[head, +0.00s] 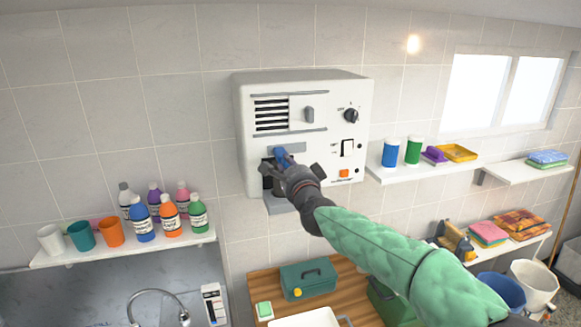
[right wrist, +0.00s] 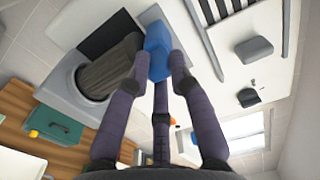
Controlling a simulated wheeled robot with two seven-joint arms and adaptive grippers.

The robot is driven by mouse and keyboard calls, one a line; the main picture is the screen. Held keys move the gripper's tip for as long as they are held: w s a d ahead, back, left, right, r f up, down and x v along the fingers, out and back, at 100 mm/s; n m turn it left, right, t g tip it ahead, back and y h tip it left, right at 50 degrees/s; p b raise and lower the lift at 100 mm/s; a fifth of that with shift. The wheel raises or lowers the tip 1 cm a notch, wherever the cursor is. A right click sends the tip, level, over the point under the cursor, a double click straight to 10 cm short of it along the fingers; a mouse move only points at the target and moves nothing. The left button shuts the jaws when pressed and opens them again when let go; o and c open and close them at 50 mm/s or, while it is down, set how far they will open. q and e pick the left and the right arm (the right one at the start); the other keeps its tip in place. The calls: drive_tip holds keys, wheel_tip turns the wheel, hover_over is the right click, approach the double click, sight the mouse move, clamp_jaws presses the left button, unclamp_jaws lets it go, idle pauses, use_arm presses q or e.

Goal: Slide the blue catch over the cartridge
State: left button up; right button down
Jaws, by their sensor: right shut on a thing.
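The blue catch (head: 281,155) is on the front of the white wall unit (head: 300,88), at the upper edge of a dark opening. My right gripper (head: 284,168) is shut on it; in the right wrist view the catch (right wrist: 158,50) sits between the fingertips (right wrist: 157,68). The cartridge (right wrist: 108,68), a dark ribbed cylinder, lies in the opening beside the catch, and its round end faces a grey ledge. In the head view my gripper mostly hides the cartridge. My left gripper is not in view.
The unit has a sliding vent panel with a grey knob (head: 309,114), a black dial (head: 351,116), a switch (head: 347,146) and an orange button (head: 344,173). A shelf with bottles (head: 143,222) is at left. A shelf with blue and green tubs (head: 391,152) is at right. A green toolbox (head: 308,279) stands below.

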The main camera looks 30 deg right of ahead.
drive_tip(key=c, duration=1.3)
unclamp_jaws()
drive_tip(key=shift+w+a+f, duration=0.1)
drive_tip(key=shift+a+f, duration=0.25)
drive_tip(key=shift+o, duration=1.2)
drive_tip(key=shift+a+r, duration=0.1)
drive_tip(key=shift+a, duration=0.1)
drive_tip(key=shift+d+r, duration=0.1)
drive_tip(key=shift+d, duration=0.25)
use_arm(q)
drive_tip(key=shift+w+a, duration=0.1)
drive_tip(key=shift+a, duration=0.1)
use_arm(e)
drive_tip(key=v, duration=1.2)
drive_tip(key=shift+a, duration=0.2)
